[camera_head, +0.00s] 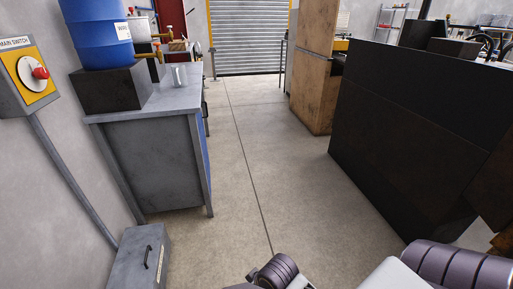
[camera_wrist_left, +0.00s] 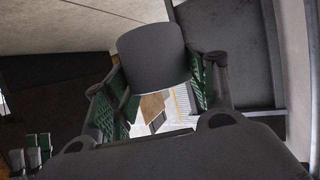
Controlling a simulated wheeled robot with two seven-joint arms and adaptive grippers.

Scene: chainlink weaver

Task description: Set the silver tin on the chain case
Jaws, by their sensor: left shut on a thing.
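My left gripper (camera_wrist_left: 160,78) is shut on a plain grey cylinder, which looks like the silver tin (camera_wrist_left: 153,52), with its green-padded fingers on either side. The tin is held clear, with floor and walls behind it in the left wrist view. A grey case with a dark handle (camera_head: 143,257), which may be the chain case, stands at the lower left in the head view, its lower part cut off. The left gripper and held tin do not show in the head view.
A main switch box (camera_head: 25,75) hangs on the wall. A large dark cabinet (camera_head: 410,130) stands right. The floor between is clear.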

